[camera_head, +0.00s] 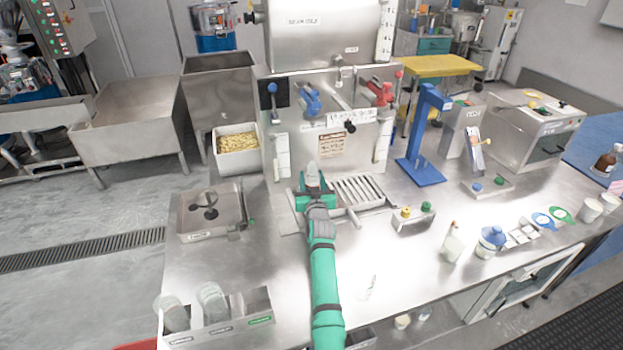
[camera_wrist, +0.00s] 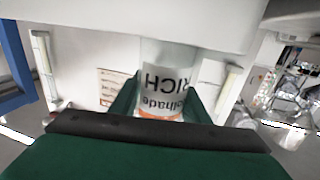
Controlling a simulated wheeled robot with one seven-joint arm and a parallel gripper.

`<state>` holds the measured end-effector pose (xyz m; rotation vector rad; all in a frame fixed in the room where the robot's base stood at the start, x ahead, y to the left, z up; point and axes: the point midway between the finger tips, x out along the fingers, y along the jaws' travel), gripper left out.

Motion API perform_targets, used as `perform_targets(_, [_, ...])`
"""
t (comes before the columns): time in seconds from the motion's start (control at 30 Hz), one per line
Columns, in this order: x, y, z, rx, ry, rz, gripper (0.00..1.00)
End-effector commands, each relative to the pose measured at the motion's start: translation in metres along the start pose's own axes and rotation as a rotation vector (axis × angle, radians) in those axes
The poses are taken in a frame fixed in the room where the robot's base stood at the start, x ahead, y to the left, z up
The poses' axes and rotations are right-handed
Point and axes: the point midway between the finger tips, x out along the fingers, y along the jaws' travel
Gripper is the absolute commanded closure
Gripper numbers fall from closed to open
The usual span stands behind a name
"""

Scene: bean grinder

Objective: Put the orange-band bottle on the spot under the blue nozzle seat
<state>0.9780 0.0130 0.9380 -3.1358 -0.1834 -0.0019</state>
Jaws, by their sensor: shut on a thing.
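My gripper (camera_head: 315,198) is shut on the orange-band bottle (camera_head: 313,174), a clear bottle whose top shows beyond the fingers. In the wrist view the bottle (camera_wrist: 168,80) stands between the fingers, with a white printed label and an orange band (camera_wrist: 160,113) close to the jaws. The blue nozzle seat (camera_head: 309,99) is on the steel machine's front, above and beyond the bottle, left of a red one (camera_head: 379,93). The spot below the blue seat is hidden behind my gripper and the bottle. I cannot tell whether the bottle touches the surface.
A slatted drip tray (camera_head: 358,192) lies just right of my gripper. A button box (camera_head: 413,216) and a blue stand (camera_head: 422,140) are farther right. A lidded steel box (camera_head: 209,212) is at left. A bin with clear containers (camera_head: 218,322) is at front left.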

Motion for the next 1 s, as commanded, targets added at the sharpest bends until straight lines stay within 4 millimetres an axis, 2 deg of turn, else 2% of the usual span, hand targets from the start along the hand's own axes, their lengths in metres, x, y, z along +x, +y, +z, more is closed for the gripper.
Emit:
perform_targets(0.07, [0.000,0.000,0.003,0.000,-0.001,0.000,0.79])
perform_targets(0.1, [0.000,0.000,0.002,0.000,-0.001,0.000,0.51])
perform_targets(0.17, [0.000,0.000,0.002,0.000,-0.001,0.000,0.39])
perform_targets(0.57, [-0.003,0.000,0.000,0.001,-0.001,0.000,0.39])
perform_targets(0.77, [-0.024,-0.001,0.001,0.002,-0.001,-0.002,0.39])
perform_targets(1.0, [-0.065,0.001,0.000,0.002,0.000,0.002,0.39])
